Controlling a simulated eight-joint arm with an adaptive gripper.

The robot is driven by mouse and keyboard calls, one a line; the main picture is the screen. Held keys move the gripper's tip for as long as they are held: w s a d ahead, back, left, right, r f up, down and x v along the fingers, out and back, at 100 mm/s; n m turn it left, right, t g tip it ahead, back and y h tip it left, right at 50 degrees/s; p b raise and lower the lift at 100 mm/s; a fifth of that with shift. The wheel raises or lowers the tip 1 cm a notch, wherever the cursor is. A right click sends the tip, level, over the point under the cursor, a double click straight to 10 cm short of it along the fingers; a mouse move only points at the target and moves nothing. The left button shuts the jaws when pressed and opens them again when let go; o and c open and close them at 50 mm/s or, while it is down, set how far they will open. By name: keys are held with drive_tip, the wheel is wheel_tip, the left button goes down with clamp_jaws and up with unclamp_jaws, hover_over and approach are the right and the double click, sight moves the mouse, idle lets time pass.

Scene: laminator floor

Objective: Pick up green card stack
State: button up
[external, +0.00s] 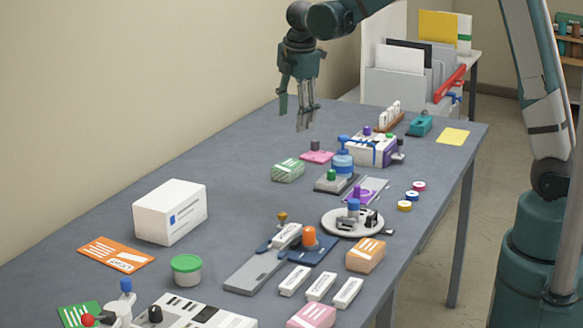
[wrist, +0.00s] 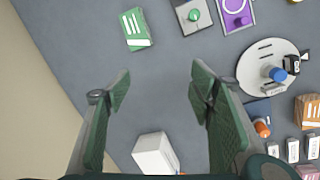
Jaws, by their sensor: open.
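The green card stack (external: 288,170), a small green block with white stripes, lies on the grey table around its middle, left of a pink stack. In the wrist view the green card stack (wrist: 136,29) shows near the top, left of centre, beyond my fingertips. My gripper (external: 299,112) hangs fingers down, high above the table. In the wrist view my gripper (wrist: 161,86) has its two fingers wide apart with only bare table between them. It is open, empty and apart from the stack.
A grey base with a green knob (external: 331,178) stands right of the stack. A pink stack (external: 318,152) with a dark knob lies behind it. A white box (external: 170,211) stands front left. Another green card (external: 78,316) lies at the front edge. The table left of the stack is clear.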

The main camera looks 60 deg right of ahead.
sight(288, 164)
drive_tip(key=w+d+f+n, duration=0.1)
drive_tip(key=w+d+f, duration=0.1)
drive_tip(key=d+f, duration=0.1)
drive_tip(key=w+d+f+n+g, duration=0.1)
drive_tip(key=w+d+f, duration=0.1)
drive_tip(key=f, duration=0.3)
drive_tip(key=w+d+f+n, duration=0.2)
drive_tip(key=w+d+f, duration=0.1)
drive_tip(key=d+f, duration=0.1)
drive_tip(key=shift+d+f+g+p, duration=0.3)
drive_tip(key=shift+d+f+g, duration=0.1)
drive_tip(key=shift+f, duration=0.1)
drive_tip(key=shift+f, duration=0.15)
drive_tip(key=shift+d+f, duration=0.2)
drive_tip(key=shift+f, duration=0.95)
drive_tip(key=shift+f, duration=0.1)
drive_tip(key=shift+w+d+f, duration=0.1)
drive_tip(key=shift+d+f, duration=0.1)
drive_tip(key=shift+f, duration=1.05)
drive_tip(key=shift+d+f, duration=0.15)
drive_tip(key=shift+f, duration=1.1)
drive_tip(key=shift+c, duration=0.4)
drive_tip(key=c, duration=1)
